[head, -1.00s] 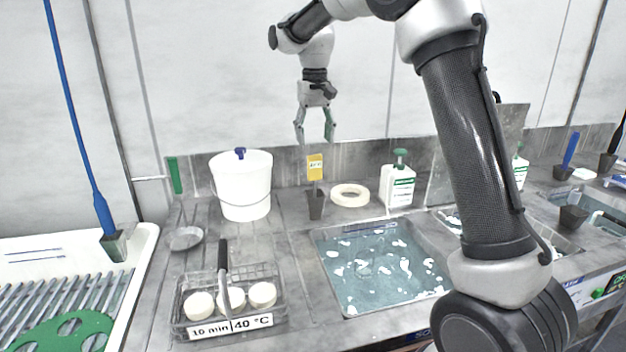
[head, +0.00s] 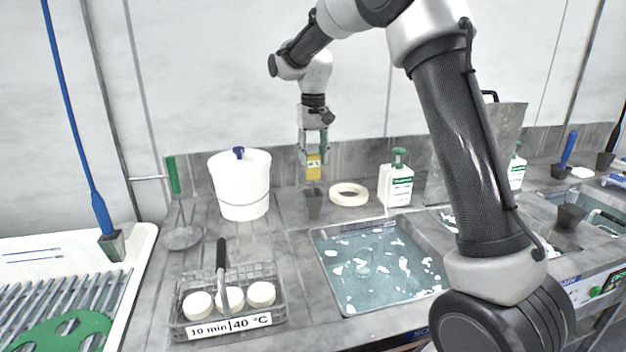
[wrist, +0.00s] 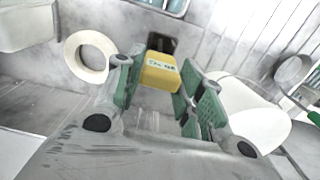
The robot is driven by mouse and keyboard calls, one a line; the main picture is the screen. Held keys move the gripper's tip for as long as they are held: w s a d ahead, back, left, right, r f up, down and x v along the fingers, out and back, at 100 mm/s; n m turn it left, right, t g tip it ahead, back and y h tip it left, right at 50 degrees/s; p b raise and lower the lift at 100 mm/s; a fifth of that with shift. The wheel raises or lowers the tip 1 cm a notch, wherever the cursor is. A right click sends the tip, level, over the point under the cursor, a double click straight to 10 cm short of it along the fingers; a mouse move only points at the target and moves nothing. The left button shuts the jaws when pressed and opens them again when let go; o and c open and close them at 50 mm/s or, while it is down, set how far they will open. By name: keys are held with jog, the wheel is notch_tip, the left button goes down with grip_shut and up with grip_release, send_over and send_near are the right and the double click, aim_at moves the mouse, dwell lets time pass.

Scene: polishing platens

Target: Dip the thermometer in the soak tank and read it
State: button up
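The thermometer (head: 314,168), with a yellow head, stands upright in a small dark grey holder (head: 314,204) at the back of the counter. My gripper (head: 314,160) is down over it, with one finger at each side of the yellow head. In the wrist view the yellow head (wrist: 161,73) sits between the green finger pads. The pads are very close to its sides, and I cannot tell whether they press on it. The soak tank (head: 322,262), a sunken basin of bluish water with white foam, lies in front and to the right.
A white bucket (head: 240,186) stands left of the holder, and a cream ring (head: 349,194) and a pump bottle (head: 397,184) stand right. A wire basket (head: 267,288) with white discs, labelled 10 min 40 °C, sits in front. A skimmer (head: 183,238) leans at left.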

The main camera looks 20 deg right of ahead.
jog(key=shift+c, duration=0.9)
jog(key=shift+r, duration=4.55)
